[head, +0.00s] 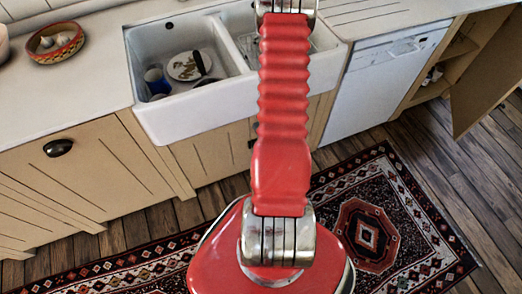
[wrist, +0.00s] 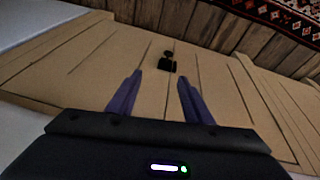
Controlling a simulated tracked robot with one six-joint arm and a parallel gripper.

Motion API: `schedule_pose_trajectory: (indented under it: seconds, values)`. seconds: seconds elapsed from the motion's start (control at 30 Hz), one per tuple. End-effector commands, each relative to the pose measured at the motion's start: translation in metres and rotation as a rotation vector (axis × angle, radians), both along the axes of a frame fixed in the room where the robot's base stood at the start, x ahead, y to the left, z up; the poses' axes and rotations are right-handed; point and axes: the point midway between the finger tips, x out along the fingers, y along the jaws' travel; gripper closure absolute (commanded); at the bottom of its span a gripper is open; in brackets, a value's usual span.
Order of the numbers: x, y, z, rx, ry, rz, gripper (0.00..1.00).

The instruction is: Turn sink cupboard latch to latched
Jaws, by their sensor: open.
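The sink cupboard (head: 205,157) is the tan panelled front under the white sink. Its dark latch (wrist: 166,64) shows in the wrist view as a small black block with a knob, against the tan boards (wrist: 215,85). In the head view only a dark bit beside my red arm may be the latch; the arm hides the rest. My gripper (wrist: 159,78) is open, with its two purple fingers apart and nothing between them. The latch appears between and beyond the fingertips, apart from them. I cannot tell whether it is latched.
The double sink (head: 190,108) holds dishes. A white dishwasher (head: 382,80) stands to the right, and a cupboard door (head: 488,70) hangs open at far right. A patterned rug (head: 400,225) lies on the wooden floor. A bowl (head: 54,43) sits on the left counter.

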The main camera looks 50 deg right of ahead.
Motion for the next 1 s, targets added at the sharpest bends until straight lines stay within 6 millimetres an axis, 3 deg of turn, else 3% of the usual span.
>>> schedule_pose_trajectory:
  seconds: [0.1,0.47,0.7,1.0]
  values:
    - [-0.005,-0.009,-0.031,-0.018,-0.058,0.013,0.54]
    - [-0.014,-0.018,-0.103,-0.097,-0.277,0.050,0.54]
    - [-0.025,-0.008,-0.140,-0.155,-0.439,0.047,0.54]
    - [-0.043,0.021,-0.169,-0.241,-0.652,0.004,0.54]
